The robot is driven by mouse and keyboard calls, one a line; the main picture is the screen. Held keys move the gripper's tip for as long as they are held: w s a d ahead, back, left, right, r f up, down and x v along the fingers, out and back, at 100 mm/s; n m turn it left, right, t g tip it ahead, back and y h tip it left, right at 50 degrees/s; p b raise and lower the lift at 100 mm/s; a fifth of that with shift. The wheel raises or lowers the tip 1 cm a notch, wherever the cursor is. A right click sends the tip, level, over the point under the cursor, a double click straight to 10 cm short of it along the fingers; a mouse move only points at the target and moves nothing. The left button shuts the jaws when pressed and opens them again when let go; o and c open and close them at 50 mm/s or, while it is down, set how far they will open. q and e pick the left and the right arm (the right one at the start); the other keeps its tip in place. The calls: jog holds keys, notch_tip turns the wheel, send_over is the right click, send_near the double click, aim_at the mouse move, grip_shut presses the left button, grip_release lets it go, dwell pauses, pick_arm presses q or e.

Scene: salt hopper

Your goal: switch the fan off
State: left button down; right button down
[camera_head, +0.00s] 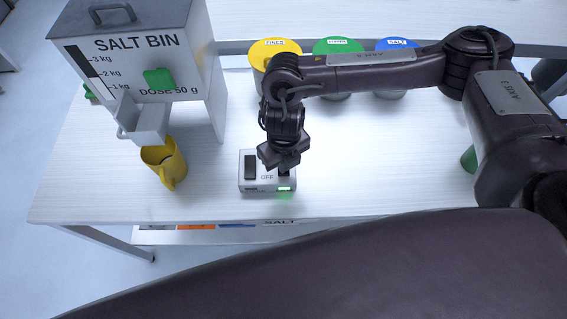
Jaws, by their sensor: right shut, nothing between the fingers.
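A small grey switch box (254,184) sits near the front edge of the white table. It has a black rocker (250,167) on its left, the word OFF beside it, and a lit green lamp (284,189) at its front right. My right gripper (284,168) points down over the right part of the box, shut and empty. It hides that part of the box, so I cannot tell whether it touches. No fan is recognisable in view. My left gripper does not show.
The salt bin (140,60) stands at the left, with a yellow mug (165,163) below its chute. Containers with yellow (272,50), green (338,46) and blue (397,44) lids stand at the back. The table (380,160) is clear right of the box.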

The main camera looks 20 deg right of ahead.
jog(key=shift+f+b, duration=0.4)
jog(key=shift+f, duration=0.05)
jog(key=shift+r, duration=0.1)
jog(key=shift+r+p, duration=2.8)
jog(key=shift+r, duration=0.65)
